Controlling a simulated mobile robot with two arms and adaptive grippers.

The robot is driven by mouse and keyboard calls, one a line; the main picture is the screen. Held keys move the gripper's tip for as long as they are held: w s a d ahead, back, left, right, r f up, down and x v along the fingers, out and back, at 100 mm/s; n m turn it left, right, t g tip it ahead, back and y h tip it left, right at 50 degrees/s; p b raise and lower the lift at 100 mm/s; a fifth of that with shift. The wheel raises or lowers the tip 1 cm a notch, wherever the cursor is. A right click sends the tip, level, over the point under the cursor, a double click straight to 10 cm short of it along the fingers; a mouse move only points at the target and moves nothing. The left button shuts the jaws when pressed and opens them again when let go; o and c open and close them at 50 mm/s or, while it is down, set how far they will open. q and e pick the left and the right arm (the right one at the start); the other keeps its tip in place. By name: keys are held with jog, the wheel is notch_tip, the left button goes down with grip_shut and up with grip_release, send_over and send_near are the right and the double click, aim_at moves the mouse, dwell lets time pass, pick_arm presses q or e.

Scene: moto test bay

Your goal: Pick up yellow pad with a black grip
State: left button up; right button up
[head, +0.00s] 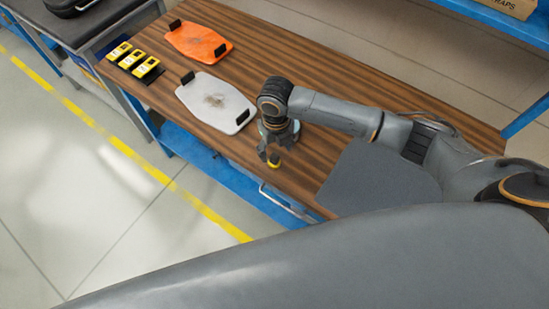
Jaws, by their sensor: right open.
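My right gripper (270,158) points down over the wooden bench, near the front edge and right of the white board. Its jaws are open. No full yellow pad with a black grip is clearly visible. An orange board (198,42) with black end grips lies at the back left. A white board (212,102) with black end grips and a dark smudge lies closer. My left gripper is not in view.
Several yellow-and-black numbered blocks (133,60) stand at the bench's left end. A grey mat (365,182) lies right of my gripper. The wooden bench top (300,65) is clear behind my arm. A blue rail (490,18) crosses the upper right.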

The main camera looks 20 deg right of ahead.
aim_at(274, 156)
notch_tip(274, 156, down, 3)
jog(key=shift+w+a+f+p, duration=0.1)
jog(key=shift+w+a+p, duration=0.05)
jog(key=shift+p, duration=0.6)
jog(key=shift+w+f, duration=0.1)
jog(key=shift+f, duration=1.35)
jog(key=c, duration=0.8)
jog(key=shift+c, duration=1.1)
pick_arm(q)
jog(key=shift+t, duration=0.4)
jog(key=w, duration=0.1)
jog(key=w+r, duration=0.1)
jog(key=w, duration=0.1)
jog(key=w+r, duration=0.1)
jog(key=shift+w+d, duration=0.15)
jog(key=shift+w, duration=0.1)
pick_arm(e)
jog(key=shift+r, duration=0.1)
